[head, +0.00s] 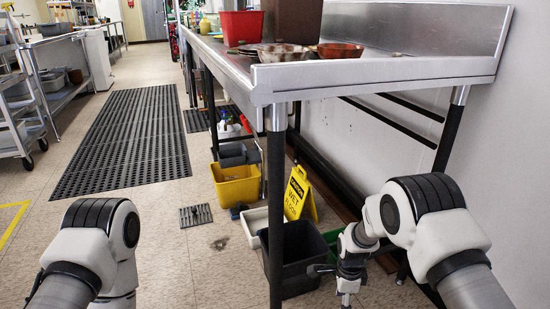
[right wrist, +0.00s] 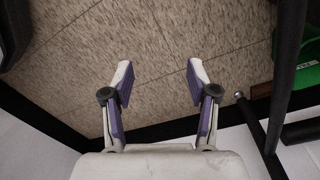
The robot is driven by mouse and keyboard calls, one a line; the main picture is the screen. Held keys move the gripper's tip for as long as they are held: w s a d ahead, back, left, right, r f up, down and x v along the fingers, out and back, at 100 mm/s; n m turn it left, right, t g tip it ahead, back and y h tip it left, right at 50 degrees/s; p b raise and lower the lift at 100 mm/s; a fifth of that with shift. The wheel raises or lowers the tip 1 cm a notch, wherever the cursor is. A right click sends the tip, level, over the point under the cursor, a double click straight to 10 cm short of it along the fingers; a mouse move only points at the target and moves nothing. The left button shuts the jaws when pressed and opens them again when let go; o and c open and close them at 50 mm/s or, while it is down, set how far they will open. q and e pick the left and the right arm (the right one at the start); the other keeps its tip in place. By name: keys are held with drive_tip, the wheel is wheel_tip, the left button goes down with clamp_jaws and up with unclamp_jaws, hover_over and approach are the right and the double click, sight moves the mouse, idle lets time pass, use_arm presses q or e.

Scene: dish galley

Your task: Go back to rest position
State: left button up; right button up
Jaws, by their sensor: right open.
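My right gripper (right wrist: 160,72) is open and empty in the right wrist view, its two fingers well apart with bare tiled floor behind them. In the head view my right arm comes in from the lower right and hangs down, with the gripper end (head: 347,288) near the bottom edge, right of the dark bin. My left arm shows at the lower left of the head view, but its gripper is out of the frame.
A steel table (head: 370,72) holds a red bin (head: 241,27) and dishes. A dark bin (head: 290,262), yellow bucket (head: 237,186) and yellow wet-floor sign (head: 298,195) stand below it. A black mat (head: 125,140) lies on open floor; a rack cart (head: 18,110) stands left.

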drive_tip(key=s+d+f+n+g, duration=0.1)
drive_tip(key=s+d+f+n, duration=0.15)
drive_tip(key=s, duration=0.85)
drive_tip(key=s+d+f+n+g+p, duration=0.1)
drive_tip(key=s+d+f+n, duration=0.15)
drive_tip(key=s, duration=0.85)
drive_tip(key=s+d+f+n+g, duration=0.15)
drive_tip(key=s+n, duration=0.25)
drive_tip(key=s, duration=0.8)
wheel_tip(320, 180, up, 40)
drive_tip(key=n+t+p, duration=0.4)
drive_tip(key=n+p, duration=0.5)
drive_tip(key=p, duration=2.9)
wheel_tip(320, 180, down, 18)
drive_tip(key=b, duration=1.8)
drive_tip(key=shift+w, duration=0.15)
drive_tip(key=shift+w, duration=0.1)
